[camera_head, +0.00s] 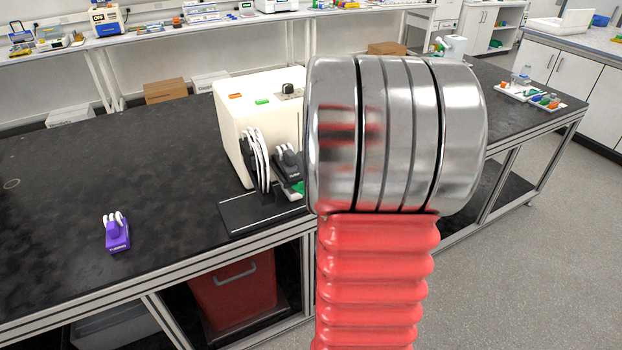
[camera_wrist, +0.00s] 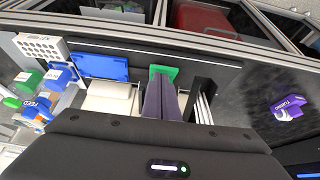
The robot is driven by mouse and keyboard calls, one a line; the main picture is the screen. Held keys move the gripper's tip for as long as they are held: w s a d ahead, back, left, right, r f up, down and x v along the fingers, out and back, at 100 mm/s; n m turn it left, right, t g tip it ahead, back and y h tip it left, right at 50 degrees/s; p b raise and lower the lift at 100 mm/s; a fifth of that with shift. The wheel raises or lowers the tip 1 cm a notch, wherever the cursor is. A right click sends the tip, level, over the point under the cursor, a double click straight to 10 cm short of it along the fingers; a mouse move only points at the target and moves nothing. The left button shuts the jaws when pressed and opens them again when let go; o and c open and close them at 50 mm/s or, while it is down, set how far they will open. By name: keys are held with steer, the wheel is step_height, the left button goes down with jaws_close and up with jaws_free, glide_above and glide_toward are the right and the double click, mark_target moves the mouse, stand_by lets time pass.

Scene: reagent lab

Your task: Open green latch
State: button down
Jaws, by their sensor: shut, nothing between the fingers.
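The green latch (camera_wrist: 163,71) is a small green piece near the front of the pale machine, in the wrist view. A bit of green (camera_head: 299,188), likely the same latch, shows low beside my arm in the head view. My gripper (camera_wrist: 162,80) has two dark purple fingers close together, shut and empty. Their tips reach the latch's near edge in the picture; I cannot tell whether they touch it. The cream machine (camera_head: 232,112) stands on the black bench (camera_head: 60,185). My arm hides its right part and my gripper in the head view.
A blue panel (camera_wrist: 103,66) lies just left of the latch. A purple labelled item (camera_head: 117,232) lies on the bench to the left. Green and blue-capped bottles (camera_wrist: 32,80) stand at the wrist view's left. The left bench is mostly clear.

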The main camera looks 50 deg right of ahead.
steer(key=shift+s, duration=0.15)
steer(key=shift+s+a, duration=0.3)
steer(key=shift+s, duration=0.3)
steer(key=shift+s+r, duration=0.1)
